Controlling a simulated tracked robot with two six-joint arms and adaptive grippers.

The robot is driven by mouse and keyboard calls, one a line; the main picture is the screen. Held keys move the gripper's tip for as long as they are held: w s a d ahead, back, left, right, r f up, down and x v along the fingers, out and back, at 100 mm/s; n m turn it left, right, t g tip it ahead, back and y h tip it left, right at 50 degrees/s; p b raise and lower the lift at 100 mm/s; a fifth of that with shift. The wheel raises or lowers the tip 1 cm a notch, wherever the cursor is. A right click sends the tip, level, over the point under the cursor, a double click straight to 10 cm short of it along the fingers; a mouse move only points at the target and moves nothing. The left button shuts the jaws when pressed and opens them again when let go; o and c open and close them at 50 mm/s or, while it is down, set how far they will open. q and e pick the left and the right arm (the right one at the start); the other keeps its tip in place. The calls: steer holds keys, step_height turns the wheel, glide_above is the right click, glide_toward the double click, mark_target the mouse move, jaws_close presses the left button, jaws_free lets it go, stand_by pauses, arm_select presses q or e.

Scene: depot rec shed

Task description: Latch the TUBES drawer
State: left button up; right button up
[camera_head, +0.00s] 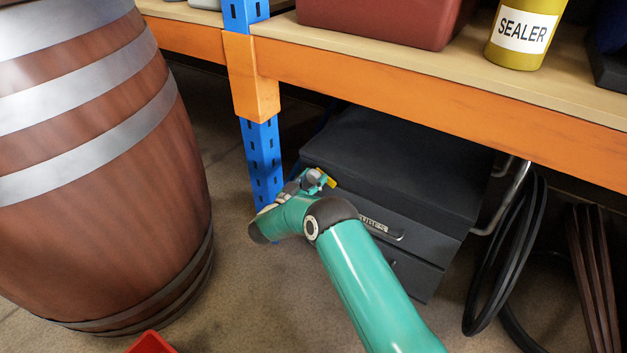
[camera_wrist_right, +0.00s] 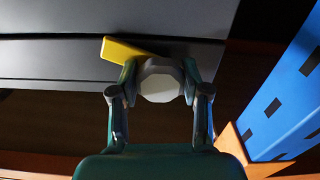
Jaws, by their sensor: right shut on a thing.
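The TUBES drawer (camera_head: 400,232) is a dark grey drawer in a low cabinet under the shelf. Its label (camera_head: 372,223) is partly covered by my right arm. My right gripper (camera_head: 312,182) is at the drawer's upper left front. In the right wrist view my gripper (camera_wrist_right: 160,85) is shut on a pale, many-sided latch knob (camera_wrist_right: 161,82). A yellow latch lever (camera_wrist_right: 122,50) runs from the knob, slanted, close to the seam in the grey front. The yellow lever also shows small in the head view (camera_head: 331,181). Whether the drawer is fully flush is hard to tell. My left gripper is out of view.
A blue rack post (camera_head: 262,160) stands just left of the cabinet. An orange beam (camera_head: 420,85) runs above it. A large barrel (camera_head: 90,170) stands at left. Black hoses (camera_head: 510,250) hang at right. A red item (camera_head: 152,343) shows at the bottom edge.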

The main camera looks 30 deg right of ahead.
steer(key=m+b, duration=0.1)
steer(key=m, duration=0.2)
steer(key=shift+w+d+m, duration=0.1)
steer(key=shift+m, duration=0.3)
steer(key=m+b, duration=0.1)
steer(key=m, duration=0.2)
steer(key=shift+r+m, duration=0.1)
steer(key=shift+m, duration=0.3)
steer(key=m, duration=0.2)
steer(key=shift+m, duration=0.3)
steer(key=shift+r+m, duration=0.1)
steer(key=shift+m, duration=1.6)
steer(key=o, duration=1.1)
steer(key=shift+o, duration=0.2)
